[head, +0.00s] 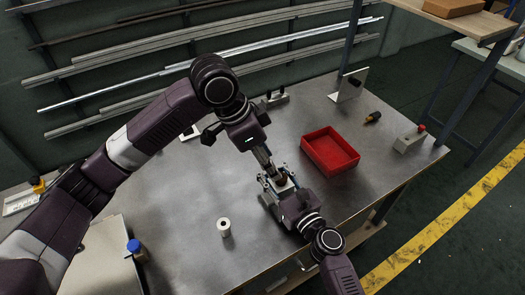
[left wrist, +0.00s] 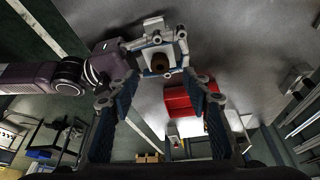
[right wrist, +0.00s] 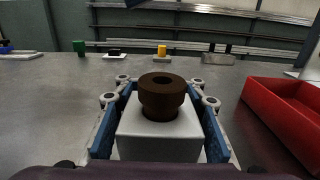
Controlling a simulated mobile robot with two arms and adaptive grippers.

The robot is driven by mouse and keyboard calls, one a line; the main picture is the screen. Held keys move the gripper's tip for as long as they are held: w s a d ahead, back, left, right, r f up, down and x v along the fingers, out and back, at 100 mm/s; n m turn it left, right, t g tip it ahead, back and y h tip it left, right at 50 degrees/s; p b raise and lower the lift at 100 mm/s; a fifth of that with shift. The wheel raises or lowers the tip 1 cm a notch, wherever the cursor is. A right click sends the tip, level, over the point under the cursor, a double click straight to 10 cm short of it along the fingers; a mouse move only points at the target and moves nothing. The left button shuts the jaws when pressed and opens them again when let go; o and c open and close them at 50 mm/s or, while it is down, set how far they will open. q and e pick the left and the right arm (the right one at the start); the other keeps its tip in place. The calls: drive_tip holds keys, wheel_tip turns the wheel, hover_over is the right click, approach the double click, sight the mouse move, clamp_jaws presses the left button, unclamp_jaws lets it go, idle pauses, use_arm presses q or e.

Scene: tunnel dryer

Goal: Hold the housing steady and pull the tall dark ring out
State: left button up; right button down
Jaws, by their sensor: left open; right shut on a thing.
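The housing, a pale grey-white block, stands in front of my right wrist camera (right wrist: 160,143). The tall dark ring (right wrist: 161,95) is dark brown with a central hole and sits upright in the top of the housing. My right gripper (right wrist: 160,100) is shut on the housing, with a blue-padded finger along each side. My left gripper (head: 268,168) is open and points down just above the ring. In the left wrist view the ring (left wrist: 160,63) shows just beyond the open fingers. In the head view, the grippers hide most of the housing and ring.
A red bin (head: 342,163) stands close to the right of the grippers. A pale cylinder (head: 223,228) stands at the front left. A grey box with a red button (head: 409,141) and a dark-and-yellow tool (head: 373,117) lie at the right. The left table middle is clear.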

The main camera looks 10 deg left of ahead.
sight(281, 183)
use_arm(q)
drive_tip(key=x, duration=0.7)
drive_tip(key=shift+d+f, duration=0.1)
drive_tip(key=shift+f, duration=0.1)
drive_tip(key=shift+c, duration=0.2)
clamp_jaws()
